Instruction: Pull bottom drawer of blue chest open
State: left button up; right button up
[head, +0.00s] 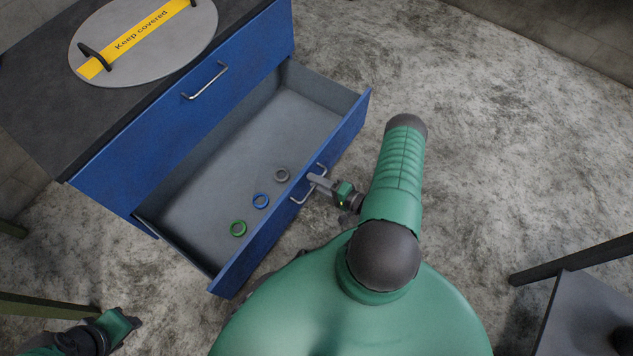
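The blue chest (150,165) stands at the upper left with a dark top. Its bottom drawer (345,125) is pulled well out, and its grey inside shows. My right gripper (314,180) is at the drawer's metal handle (299,198), with its fingers over the bar. Whether the fingers are closed on the bar is too small to tell.
In the drawer lie a green ring (238,228), a blue ring (261,200) and a grey ring (282,175). A round lid marked "Keep covered" (190,40) lies on the chest. A dark table (585,315) is at the lower right. The floor at upper right is clear.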

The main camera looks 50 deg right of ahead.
jog(key=p+v, duration=0.4)
jog(key=v, duration=1.3)
jog(key=shift+d+p, duration=0.15)
jog(key=shift+p, duration=0.25)
